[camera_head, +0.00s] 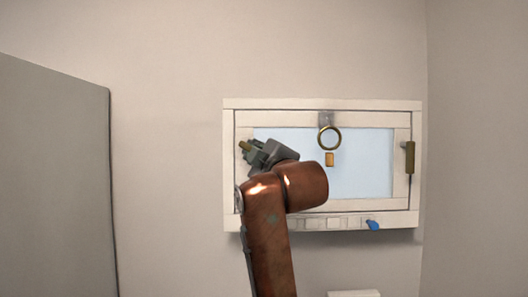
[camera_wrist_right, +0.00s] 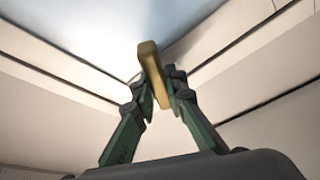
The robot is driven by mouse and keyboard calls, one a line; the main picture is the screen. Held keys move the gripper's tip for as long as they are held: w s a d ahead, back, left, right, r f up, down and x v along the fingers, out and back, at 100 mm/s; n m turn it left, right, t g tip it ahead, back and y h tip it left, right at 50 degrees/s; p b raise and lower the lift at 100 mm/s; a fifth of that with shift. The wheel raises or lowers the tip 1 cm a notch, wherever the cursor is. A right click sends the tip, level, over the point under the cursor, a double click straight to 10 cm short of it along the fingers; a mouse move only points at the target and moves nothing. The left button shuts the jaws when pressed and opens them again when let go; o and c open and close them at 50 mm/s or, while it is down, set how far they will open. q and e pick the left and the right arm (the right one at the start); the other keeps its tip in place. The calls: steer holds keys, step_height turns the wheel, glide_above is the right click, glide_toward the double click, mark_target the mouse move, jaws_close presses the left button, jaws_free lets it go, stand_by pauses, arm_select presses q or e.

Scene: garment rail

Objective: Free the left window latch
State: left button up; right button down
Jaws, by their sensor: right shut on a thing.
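The window (camera_head: 362,177) has a pale frame and a light blue pane. My right gripper (camera_head: 251,152) is at the left side of its frame, partly hidden by my own arm. The left latch (camera_head: 243,146), a small brass-coloured piece, shows at the fingertips. In the right wrist view the two green fingers (camera_wrist_right: 158,84) are shut on this brass bar (camera_wrist_right: 151,65), which sticks out beyond the tips. Where the latch meets the frame is hard to make out. A matching right latch (camera_head: 410,160) stands upright on the right side of the frame. My left gripper is not in view.
A brass ring (camera_head: 329,138) hangs from a grey bracket at the window's top, with a small brass tag (camera_head: 329,159) below. A blue object (camera_head: 372,225) sits on the lower sill. A grey panel (camera_head: 55,180) stands at the left, with bare wall between it and the window.

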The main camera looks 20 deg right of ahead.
steer(key=shift+d+r+n+g+p, duration=0.15)
steer(key=shift+r+n+g+p, duration=0.15)
steer(key=shift+n, duration=0.7)
steer(key=shift+r+n, duration=0.1)
steer(key=shift+n, duration=0.4)
steer(key=shift+r+n+g+p, duration=0.15)
steer(key=shift+n+g+p, duration=0.25)
steer(key=shift+n+p, duration=0.25)
steer(key=shift+r+n+g+y+p, duration=0.1)
steer(key=shift+n+g+y+p, duration=0.25)
steer(key=shift+n, duration=0.6)
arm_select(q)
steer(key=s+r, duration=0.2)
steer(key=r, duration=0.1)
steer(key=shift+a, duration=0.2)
